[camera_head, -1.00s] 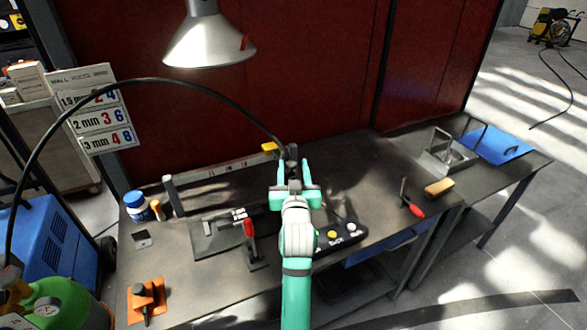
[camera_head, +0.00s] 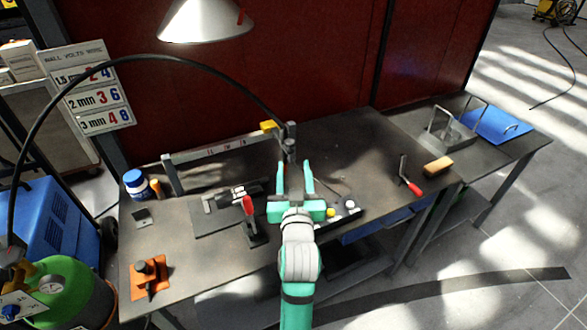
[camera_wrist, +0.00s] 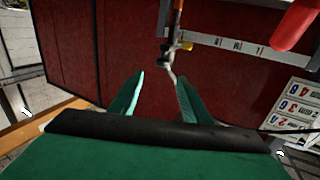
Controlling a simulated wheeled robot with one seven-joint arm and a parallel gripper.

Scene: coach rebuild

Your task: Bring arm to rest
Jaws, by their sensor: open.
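My gripper (camera_head: 295,178) is teal and stands above the middle of the dark workbench (camera_head: 340,135) in the head view. Its two fingers are spread apart with nothing between them. In the wrist view the open fingers (camera_wrist: 157,95) point toward the dark red panel (camera_wrist: 120,45). The welding torch (camera_head: 288,145) stands upright just beyond the fingertips, with the black cable running to it. It also shows beyond the fingers in the wrist view (camera_wrist: 170,45); I cannot tell how close it is. My arm partly hides the bench's front middle.
A red-handled clamp (camera_head: 249,215) stands left of my gripper. A button box (camera_head: 345,213) lies to the right, partly hidden. A brush (camera_head: 438,166) and a red-handled tool (camera_head: 411,185) lie further right. A lamp (camera_head: 205,20) hangs above.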

